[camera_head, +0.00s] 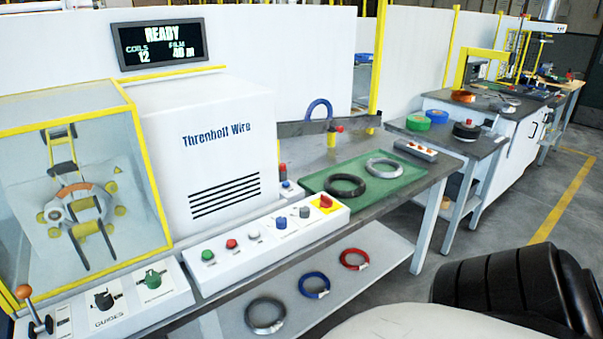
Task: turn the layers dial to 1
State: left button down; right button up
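A low white control panel at the lower left of the head view bears a black dial (104,300) with the label GUIDES below it. To its right is a green dial (153,279) whose label is too small to read. I cannot tell for sure which knob is the layers dial, or what number either dial points to. Neither of my grippers shows in this view.
A lever with an orange ball (24,292) stands left of the dials. A longer button panel (265,238) is to their right. The yellow-framed wrapping enclosure (150,180) rises behind. Coils lie on a green mat (410,184) and a lower shelf (390,240).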

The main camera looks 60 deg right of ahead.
aim_at(281, 221)
jog(key=z, duration=1.5)
